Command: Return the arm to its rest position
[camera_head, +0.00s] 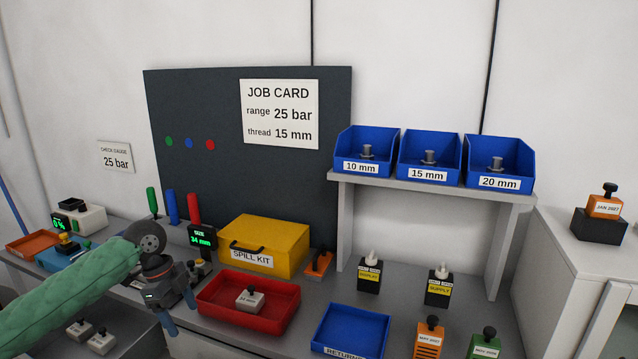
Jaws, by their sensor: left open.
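My left arm (75,300), in a green sleeve, reaches in from the lower left over the bench. My left gripper (181,313) is open, its two fingers pointing down and apart, with nothing seen between them. It is just left of the red tray (222,312), which holds a small white labelled block (249,298). I cannot tell whether a finger touches the bench or tray. My right gripper is not in view.
A yellow spill kit box (277,236) and a size display (202,239) stand behind the tray. A blue returns tray (350,333) is to the right. A shelf (430,187) carries three blue bins. Small blocks and dark labelled containers (369,276) stand around the bench.

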